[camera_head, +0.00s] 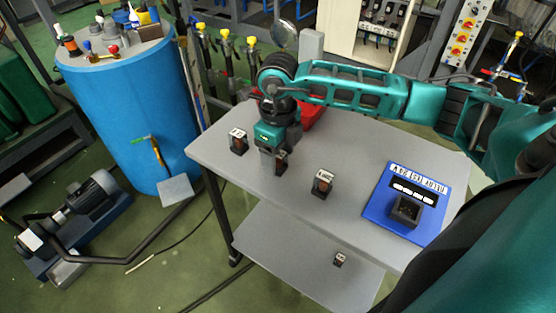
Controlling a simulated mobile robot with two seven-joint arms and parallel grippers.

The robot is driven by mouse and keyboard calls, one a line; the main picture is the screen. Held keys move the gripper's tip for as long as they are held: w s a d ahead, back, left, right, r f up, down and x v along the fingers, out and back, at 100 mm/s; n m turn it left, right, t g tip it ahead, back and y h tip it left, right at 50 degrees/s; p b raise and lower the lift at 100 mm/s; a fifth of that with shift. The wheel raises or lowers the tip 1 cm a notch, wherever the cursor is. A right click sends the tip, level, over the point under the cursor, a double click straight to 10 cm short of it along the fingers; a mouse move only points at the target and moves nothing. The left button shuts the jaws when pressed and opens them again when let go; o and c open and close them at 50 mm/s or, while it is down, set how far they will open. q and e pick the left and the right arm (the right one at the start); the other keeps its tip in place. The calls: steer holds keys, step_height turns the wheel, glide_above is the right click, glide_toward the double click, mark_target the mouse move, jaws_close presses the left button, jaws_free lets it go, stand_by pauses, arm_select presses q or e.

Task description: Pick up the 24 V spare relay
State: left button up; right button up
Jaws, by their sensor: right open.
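Small dark relays with pale labels stand on the grey table (222,155). One relay (238,141) is at the left, one relay (322,182) is nearer the middle, and a third relay (281,164) is at my right gripper. The label lettering is too small to tell which is the 24 V spare. My right gripper (273,163) points down over the third relay, with its jaws open and partly hiding it. I cannot tell whether the fingers touch it. My left gripper is not in view.
A blue relay test board (380,213) with a dark socket (407,208) lies at the table's right. A small relay-like block (339,260) is on the lower shelf (290,262). A red object (311,114) sits behind my gripper. A blue drum (130,110) stands left.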

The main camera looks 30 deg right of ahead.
steer(key=shift+c, duration=0.2)
steer(key=c, duration=1)
steer(key=shift+r, duration=0.1)
steer(key=shift+c, duration=0.2)
